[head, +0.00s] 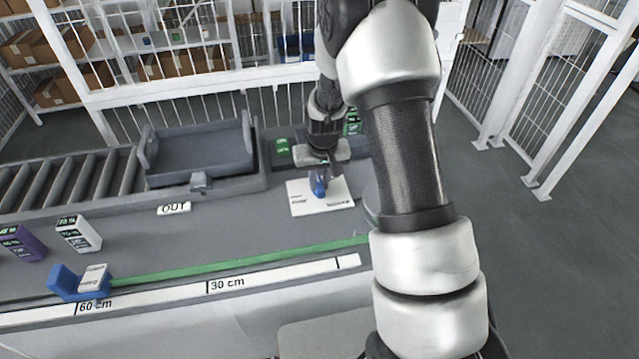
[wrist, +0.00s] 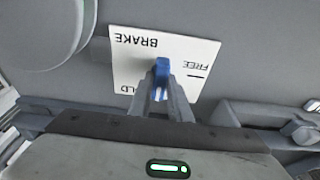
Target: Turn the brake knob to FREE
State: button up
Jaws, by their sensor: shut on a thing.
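The blue brake knob (wrist: 162,68) stands on a white plate (wrist: 124,66) marked BRAKE and FREE, with a partly hidden word ending in LD; the lettering is upside down in the wrist view. My gripper (wrist: 161,92) is shut on the knob, with the fingers on either side of it. A white stripe shows on the knob between the fingers. A black tick lies beside FREE, right of the knob; the knob is not lined up with it. In the head view my gripper (head: 319,174) is over the plate (head: 335,203), and the knob (head: 319,187) shows below it.
A grey tray (head: 200,155) sits behind on the roller conveyor (head: 70,175). A blue slider (head: 66,283) with a label stands on the ruler (head: 180,295) at the front left, near a white box (head: 78,234) and a purple box (head: 22,243). An OUT label lies on the bench.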

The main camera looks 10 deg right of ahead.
jog(key=n+b, duration=0.1)
jog(key=n, duration=0.2)
jog(key=shift+d+f+n+y, duration=0.1)
jog(key=shift+d+n+y, duration=0.05)
jog(key=shift+n+y, duration=0.2)
jog(key=n, duration=0.2)
jog(key=shift+a+n+y, duration=0.2)
jog(key=shift+n+y, duration=0.15)
jog(key=n, duration=0.3)
jog(key=shift+g+p, duration=0.3)
jog(key=shift+p, duration=0.1)
jog(key=n, duration=0.3)
jog(key=shift+s+a+n+g+y+p, duration=0.1)
jog(key=shift+a+n+g+y+p, duration=0.05)
jog(key=shift+n+g+y+p, duration=0.2)
